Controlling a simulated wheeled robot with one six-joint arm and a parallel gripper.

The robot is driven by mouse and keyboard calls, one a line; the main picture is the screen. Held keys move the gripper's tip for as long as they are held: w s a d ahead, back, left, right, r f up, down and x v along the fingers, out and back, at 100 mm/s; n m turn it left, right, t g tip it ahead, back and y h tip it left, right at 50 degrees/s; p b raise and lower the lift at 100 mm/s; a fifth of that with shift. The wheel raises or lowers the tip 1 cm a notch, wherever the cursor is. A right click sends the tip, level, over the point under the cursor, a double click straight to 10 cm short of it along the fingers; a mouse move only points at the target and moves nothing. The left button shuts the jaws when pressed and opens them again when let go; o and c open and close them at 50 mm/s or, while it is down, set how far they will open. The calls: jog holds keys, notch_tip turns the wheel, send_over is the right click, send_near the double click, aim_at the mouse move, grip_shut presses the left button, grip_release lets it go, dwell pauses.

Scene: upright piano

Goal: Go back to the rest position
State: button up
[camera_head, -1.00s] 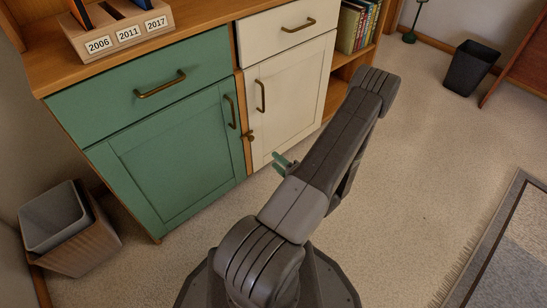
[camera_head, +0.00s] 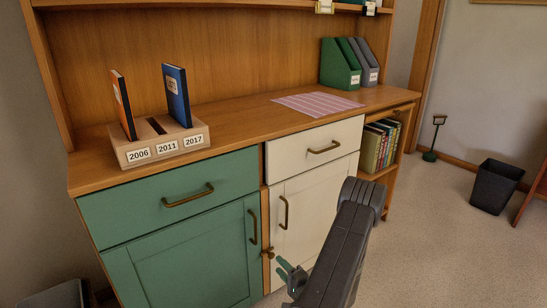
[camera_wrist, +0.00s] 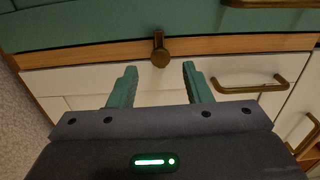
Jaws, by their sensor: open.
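My gripper (camera_head: 286,272) is at the lower middle of the head view, in front of the cabinet where the green and white doors meet. Its green fingers also show in the wrist view (camera_wrist: 159,84), spread apart with nothing between them. Beyond the fingers in the wrist view is a small dark bronze knob (camera_wrist: 160,52) on the wooden strip between the doors. The fingers look apart from the cabinet, but the exact gap is hard to tell. My dark arm covers part of the white door (camera_head: 299,205).
The desk top (camera_head: 240,108) holds a wooden block (camera_head: 160,143) labelled 2006, 2011 and 2017 with two upright books, a pink striped sheet (camera_head: 318,104) and file holders (camera_head: 340,63). Books stand on a right shelf (camera_head: 379,145). A dark bin (camera_head: 495,186) stands on open carpet at right.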

aim_at(272, 257)
jog(key=b+x, duration=0.1)
jog(key=x, duration=0.4)
jog(key=shift+w, duration=0.1)
